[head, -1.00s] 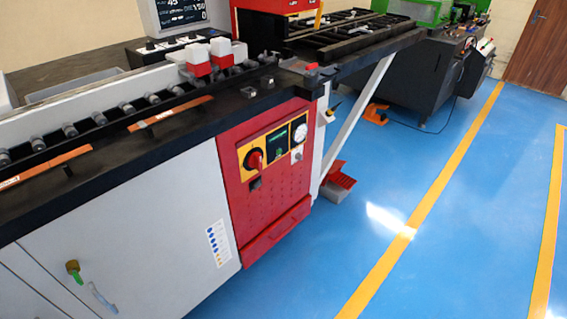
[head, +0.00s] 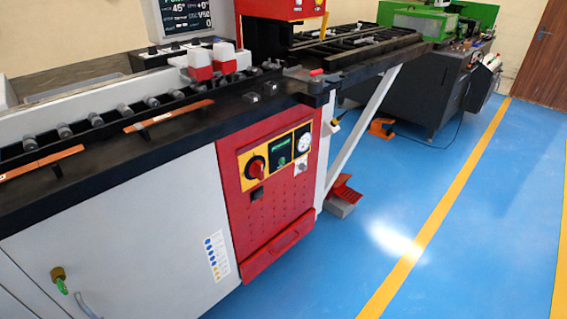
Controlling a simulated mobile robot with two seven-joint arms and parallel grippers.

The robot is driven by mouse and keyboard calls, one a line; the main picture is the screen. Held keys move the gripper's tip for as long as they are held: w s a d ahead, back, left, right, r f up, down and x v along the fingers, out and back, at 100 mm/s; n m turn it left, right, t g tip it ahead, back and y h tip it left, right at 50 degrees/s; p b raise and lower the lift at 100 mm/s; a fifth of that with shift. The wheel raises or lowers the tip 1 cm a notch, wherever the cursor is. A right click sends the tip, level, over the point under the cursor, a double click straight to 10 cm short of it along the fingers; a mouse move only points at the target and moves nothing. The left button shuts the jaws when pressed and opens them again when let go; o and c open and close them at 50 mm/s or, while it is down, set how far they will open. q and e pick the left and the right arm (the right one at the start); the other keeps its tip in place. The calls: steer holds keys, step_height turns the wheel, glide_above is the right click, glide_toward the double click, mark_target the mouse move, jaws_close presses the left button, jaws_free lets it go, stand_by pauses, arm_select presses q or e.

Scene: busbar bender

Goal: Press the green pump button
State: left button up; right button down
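The red cabinet front (head: 270,210) of the bender carries a yellow control plate (head: 246,157) with a red rotary switch (head: 256,168). Right of the switch is a dark panel (head: 273,150) with a small lit green display (head: 281,143). A small green spot, which looks like a button (head: 282,161), shows low on this panel; it is too small to tell whether it is pressed. A round white gauge (head: 304,143) is to its right. Neither of my grippers is in view, and nothing covers the panel.
The long bench with rollers and copper bars (head: 168,115) runs to the left above a grey cabinet (head: 120,235). A red foot pedal (head: 346,193) and an orange one (head: 382,128) lie on the floor. The blue floor (head: 400,205) in front right is clear.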

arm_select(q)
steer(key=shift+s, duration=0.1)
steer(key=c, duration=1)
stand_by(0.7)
